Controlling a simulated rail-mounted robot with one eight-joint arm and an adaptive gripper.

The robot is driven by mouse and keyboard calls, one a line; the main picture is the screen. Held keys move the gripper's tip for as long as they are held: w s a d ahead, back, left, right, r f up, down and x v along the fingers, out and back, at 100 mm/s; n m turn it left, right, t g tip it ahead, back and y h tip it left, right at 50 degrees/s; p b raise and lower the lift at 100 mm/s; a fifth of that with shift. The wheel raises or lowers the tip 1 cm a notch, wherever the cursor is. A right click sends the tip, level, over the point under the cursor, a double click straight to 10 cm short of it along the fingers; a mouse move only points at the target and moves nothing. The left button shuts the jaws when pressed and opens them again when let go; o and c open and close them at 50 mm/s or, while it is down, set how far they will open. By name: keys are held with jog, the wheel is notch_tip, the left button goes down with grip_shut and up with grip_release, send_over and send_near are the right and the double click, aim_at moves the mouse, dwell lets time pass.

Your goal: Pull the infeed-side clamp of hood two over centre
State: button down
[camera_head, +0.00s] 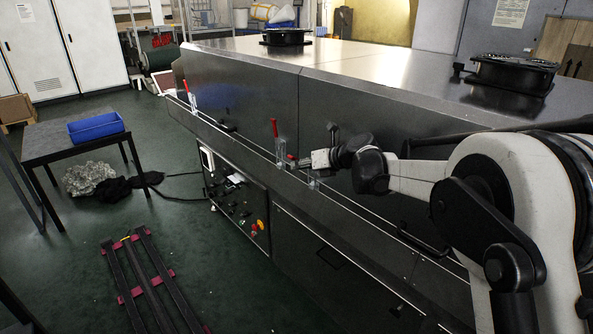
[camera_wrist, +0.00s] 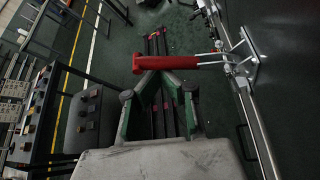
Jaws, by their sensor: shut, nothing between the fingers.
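A toggle clamp with a red handle (camera_wrist: 165,63) and bright metal rods shows close up in the wrist view, its bracket (camera_wrist: 243,60) on the dryer's side. The handle lies across just beyond my gripper (camera_wrist: 160,78); contact cannot be told. My gripper is shut with nothing held. In the head view my gripper (camera_head: 300,161) is small and partly hidden at the dryer's near side, by a small red handle end (camera_head: 291,157). Another clamp (camera_head: 275,128) with an upright red handle is just left of it, and a further one (camera_head: 187,90) is farther left.
The dryer hoods (camera_head: 240,72) form a long steel wall beside my arm, with a ledge below. A control panel (camera_head: 240,205) is underneath. A table (camera_head: 60,142) with a blue bin (camera_head: 96,127) stands left. A dark rail frame (camera_head: 140,275) lies on the green floor.

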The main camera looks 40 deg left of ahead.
jog(key=shift+w+r, duration=0.35)
jog(key=shift+r, duration=0.25)
jog(key=shift+d, duration=0.1)
jog(key=shift+r, duration=0.15)
